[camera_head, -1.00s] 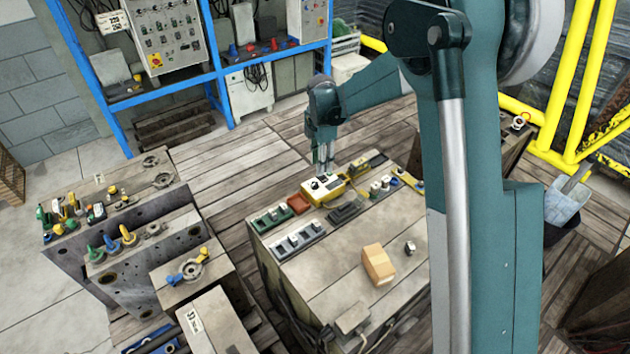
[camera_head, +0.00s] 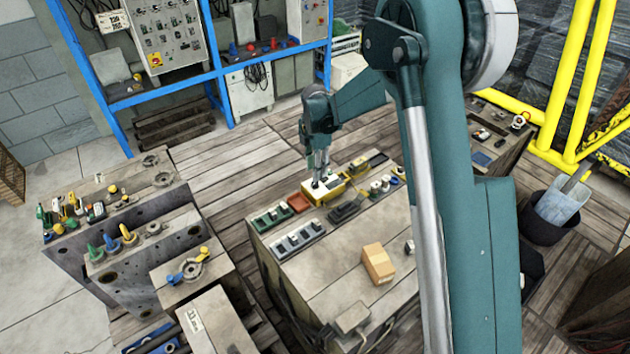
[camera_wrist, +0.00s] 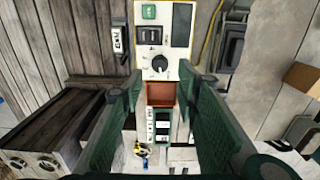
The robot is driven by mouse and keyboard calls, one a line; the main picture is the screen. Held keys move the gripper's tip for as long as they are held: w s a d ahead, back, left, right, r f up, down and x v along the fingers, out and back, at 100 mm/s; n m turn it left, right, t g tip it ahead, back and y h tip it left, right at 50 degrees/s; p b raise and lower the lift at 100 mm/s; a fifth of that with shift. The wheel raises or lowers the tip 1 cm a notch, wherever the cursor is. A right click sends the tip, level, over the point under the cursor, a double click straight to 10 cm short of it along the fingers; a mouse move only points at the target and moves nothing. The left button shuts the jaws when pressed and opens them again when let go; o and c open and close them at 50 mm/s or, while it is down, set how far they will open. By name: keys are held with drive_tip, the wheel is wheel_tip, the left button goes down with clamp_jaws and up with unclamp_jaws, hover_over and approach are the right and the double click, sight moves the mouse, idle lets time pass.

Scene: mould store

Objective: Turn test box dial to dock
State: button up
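The test box (camera_head: 335,196) is a yellow box with a pale top, near the far edge of the bench. In the wrist view, its panel (camera_wrist: 156,12) carries a black round dial (camera_wrist: 159,66) with markings around it and a black switch block above. My gripper (camera_head: 318,178) points down at the box in the head view, partly hiding its top. In the wrist view, my gripper (camera_wrist: 160,88) is open, with one green finger on each side and the dial beyond, between the fingertips. I see no contact with the dial.
On the bench (camera_head: 325,290), a red tray (camera_head: 298,202), a green-edged switch strip (camera_head: 270,218), a grey switch strip (camera_head: 298,238) and a dark case (camera_head: 346,210) sit close to the box.

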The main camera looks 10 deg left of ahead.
sight(315, 185)
drive_tip(key=shift+f+b, duration=0.35)
drive_tip(key=shift+f, duration=2.8)
drive_tip(key=c, duration=0.9)
